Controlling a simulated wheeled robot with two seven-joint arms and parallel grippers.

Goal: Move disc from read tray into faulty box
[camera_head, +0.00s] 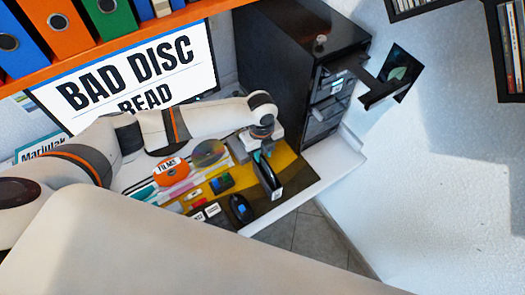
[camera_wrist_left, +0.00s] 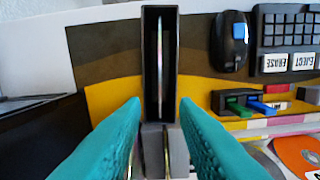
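A narrow black upright box (camera_head: 270,177) stands on the yellow and dark mat, with a pale label on its near end. In the left wrist view the box (camera_wrist_left: 148,60) is open-topped, and a thin disc (camera_wrist_left: 160,45) stands edge-on inside it. My left gripper (camera_head: 262,155) is just above and behind the box. Its teal fingers (camera_wrist_left: 160,108) are spread apart with nothing between their tips. My right gripper is not in view.
A grey slotted block (camera_wrist_left: 165,150) sits below and between the fingers. A mouse (camera_head: 239,208), an orange disc (camera_head: 172,170) and a shiny disc (camera_head: 209,153) lie left of the box. A monitor (camera_head: 130,70) reads BAD DISC READ. A black bracket (camera_head: 380,92) projects near the tower.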

